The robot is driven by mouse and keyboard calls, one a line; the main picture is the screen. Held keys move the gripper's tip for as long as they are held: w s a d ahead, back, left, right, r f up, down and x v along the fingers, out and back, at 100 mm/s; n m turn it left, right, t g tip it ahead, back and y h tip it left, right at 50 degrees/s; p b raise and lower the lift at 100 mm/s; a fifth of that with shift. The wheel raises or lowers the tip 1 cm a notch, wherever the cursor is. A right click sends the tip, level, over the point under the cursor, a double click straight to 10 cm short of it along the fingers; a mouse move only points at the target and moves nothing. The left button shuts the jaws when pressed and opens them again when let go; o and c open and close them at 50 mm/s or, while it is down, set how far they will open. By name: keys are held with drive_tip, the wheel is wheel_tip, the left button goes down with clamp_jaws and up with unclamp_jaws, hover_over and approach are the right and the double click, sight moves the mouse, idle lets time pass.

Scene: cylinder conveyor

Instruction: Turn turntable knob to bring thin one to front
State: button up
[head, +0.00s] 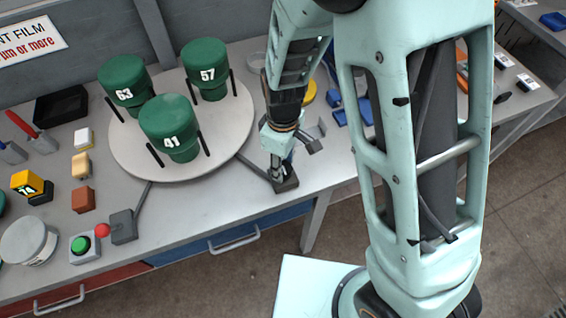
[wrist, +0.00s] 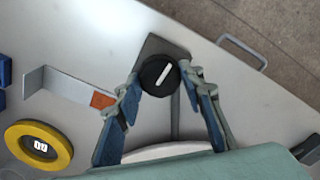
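A round grey turntable (head: 225,150) carries three green cylinders between short black posts. Cylinder 41 (head: 168,125) is at the front, cylinder 63 (head: 124,82) at the back left and cylinder 57 (head: 206,70) at the back right. I cannot clearly tell which is thinnest. The black knob (wrist: 158,75) with a white pointer line sits on a dark square base (head: 287,186), linked to the turntable by a bar. My gripper (head: 278,165) points down over the knob. In the wrist view its fingers (wrist: 160,84) stand apart on either side of the knob, with narrow gaps seeming to show.
A green button box (head: 84,246) and a dark grey box (head: 123,227) with a red ball-topped lever stand at the front left. A yellow ring (wrist: 38,147) and a bent metal plate (wrist: 62,84) lie near the gripper. The table's front edge is close.

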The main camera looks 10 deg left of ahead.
drive_tip(key=c, duration=0.3)
drive_tip(key=shift+c, duration=0.2)
drive_tip(key=shift+f+b, duration=0.1)
drive_tip(key=shift+b, duration=0.4)
drive_tip(key=shift+n, duration=0.3)
drive_tip(key=o, duration=1.2)
drive_tip(key=shift+c, duration=0.2)
wheel_tip(320, 180, up, 12)
